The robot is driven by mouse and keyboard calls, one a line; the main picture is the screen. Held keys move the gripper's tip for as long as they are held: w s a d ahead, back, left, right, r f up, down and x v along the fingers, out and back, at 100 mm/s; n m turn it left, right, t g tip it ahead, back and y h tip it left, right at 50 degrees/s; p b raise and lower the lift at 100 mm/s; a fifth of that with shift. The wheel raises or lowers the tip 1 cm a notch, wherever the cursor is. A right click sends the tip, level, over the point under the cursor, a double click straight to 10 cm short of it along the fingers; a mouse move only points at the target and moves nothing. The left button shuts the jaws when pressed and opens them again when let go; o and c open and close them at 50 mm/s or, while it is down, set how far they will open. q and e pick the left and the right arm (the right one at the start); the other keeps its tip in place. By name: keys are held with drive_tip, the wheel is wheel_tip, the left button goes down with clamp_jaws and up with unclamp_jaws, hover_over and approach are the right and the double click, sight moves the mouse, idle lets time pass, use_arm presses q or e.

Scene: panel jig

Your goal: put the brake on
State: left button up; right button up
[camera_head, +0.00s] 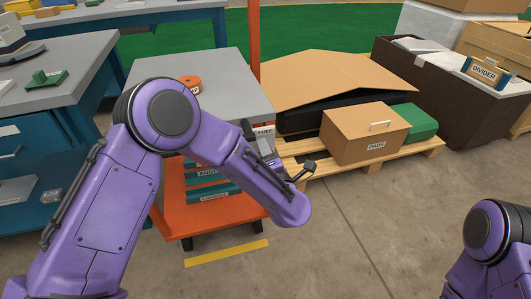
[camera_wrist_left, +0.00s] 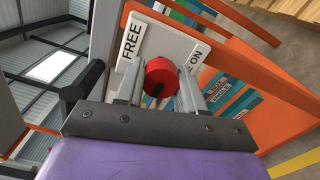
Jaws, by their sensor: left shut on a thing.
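The brake control is a red knob (camera_wrist_left: 160,72) on a pale plate (camera_wrist_left: 172,38) marked FREE on the left and ON on the right in the left wrist view. My left gripper (camera_wrist_left: 160,88) is shut on the red knob, one finger on each side. The knob's dark mark is partly seen, and which label it points to I cannot tell. In the head view my left gripper (camera_head: 264,147) is at the right side of the orange cart (camera_head: 182,207), beside the FREE label (camera_head: 265,132); the knob is hidden there. My right gripper is out of view.
The cart has a grey top (camera_head: 222,68) with an orange ring (camera_head: 190,86) and labelled teal shelf items (camera_head: 215,190). A pallet (camera_head: 300,165) with a cardboard box (camera_head: 362,135) stands close on the right. A blue workbench (camera_head: 75,125) stands left. The floor in front is clear.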

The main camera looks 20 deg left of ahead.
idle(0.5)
use_arm(q)
drive_tip(key=o, duration=1)
drive_tip(key=p+v, duration=0.1)
drive_tip(key=v, duration=0.9)
drive_tip(key=shift+s+d, duration=0.2)
drive_tip(key=shift+s, duration=0.1)
